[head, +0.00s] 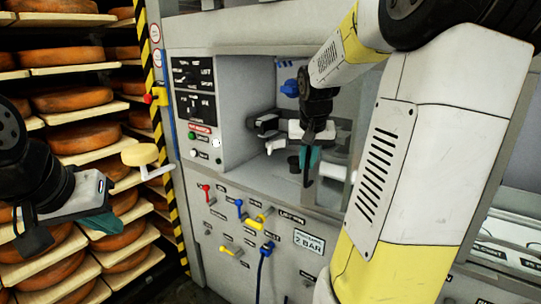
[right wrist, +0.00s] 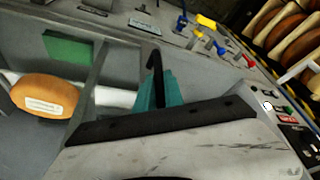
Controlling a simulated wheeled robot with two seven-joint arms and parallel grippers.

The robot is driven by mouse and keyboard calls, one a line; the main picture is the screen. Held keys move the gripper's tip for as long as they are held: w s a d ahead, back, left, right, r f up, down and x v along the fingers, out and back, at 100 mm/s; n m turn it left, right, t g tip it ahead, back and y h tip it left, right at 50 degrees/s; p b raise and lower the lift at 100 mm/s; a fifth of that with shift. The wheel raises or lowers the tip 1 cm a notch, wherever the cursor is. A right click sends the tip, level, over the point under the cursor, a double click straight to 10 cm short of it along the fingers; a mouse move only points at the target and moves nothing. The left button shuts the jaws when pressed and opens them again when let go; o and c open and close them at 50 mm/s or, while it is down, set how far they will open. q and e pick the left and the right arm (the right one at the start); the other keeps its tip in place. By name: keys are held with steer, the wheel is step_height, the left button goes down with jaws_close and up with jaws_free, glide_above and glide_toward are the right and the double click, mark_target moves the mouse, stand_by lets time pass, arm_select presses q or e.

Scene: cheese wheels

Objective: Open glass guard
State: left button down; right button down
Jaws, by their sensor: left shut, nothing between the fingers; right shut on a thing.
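The glass guard (head: 338,168) is a clear panel with a grey frame at the right side of the machine's recess, partly hidden behind my right arm. My right gripper (head: 308,163) is in front of the recess at the guard's edge. In the right wrist view its teal fingers (right wrist: 154,92) are shut on a black bent handle (right wrist: 154,62), whose tip sticks out beyond them. I cannot tell how far the guard stands open. My left gripper (head: 75,232) is shut and empty at the far left, in front of the cheese shelves.
A control panel (head: 197,92) with buttons is left of the recess. Coloured valve levers (head: 240,208) sit below it. An orange cheese wheel (right wrist: 45,95) and a green block (right wrist: 68,47) show in the right wrist view. Shelves of cheese wheels (head: 70,98) stand at left.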

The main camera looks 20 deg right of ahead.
steer(key=shift+s+d, duration=1.2)
steer(key=shift+s, duration=0.3)
steer(key=c, duration=1.5)
jaws_free()
steer(key=shift+o, duration=0.2)
steer(key=shift+r, duration=0.1)
steer(key=v, duration=0.7)
steer(key=shift+r, duration=0.3)
steer(key=shift+s+a, duration=0.1)
steer(key=shift+s, duration=0.05)
